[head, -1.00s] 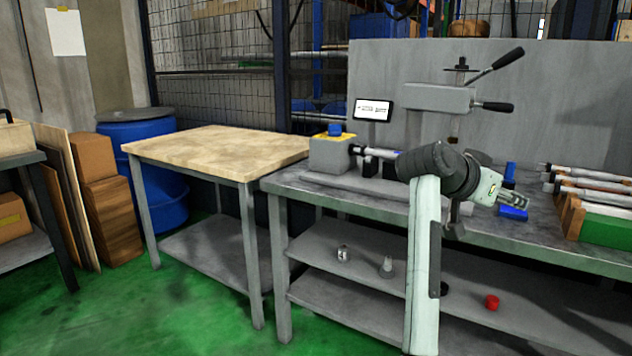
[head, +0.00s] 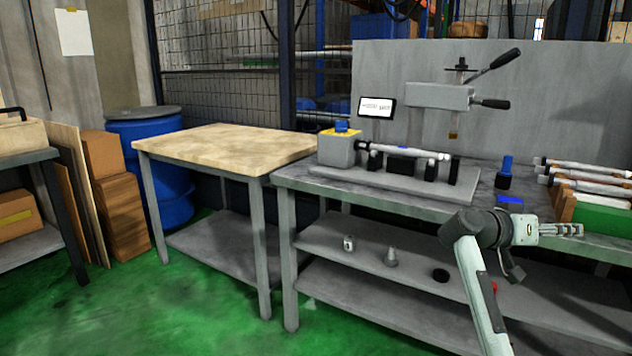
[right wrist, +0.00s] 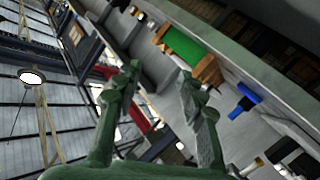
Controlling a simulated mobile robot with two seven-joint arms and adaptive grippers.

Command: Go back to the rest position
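My right gripper (head: 570,230) is in front of the grinder bench at the lower right, pointing right, with nothing in it. In the right wrist view its two fingers (right wrist: 158,88) are spread apart with a clear gap. The grinder's bed (head: 400,182) stands on the grey bench, with a metal shaft (head: 415,152) lying along it from the headstock (head: 338,150). My right gripper is apart from the shaft. My left gripper is not in view.
A green and wooden rack (head: 600,214) with several shafts is at the bench's right end. A blue-and-black tool (head: 505,172) stands near it. Small parts lie on the shelf (head: 330,262) below. A wood-topped table (head: 225,146) is left. Green floor is clear at lower left.

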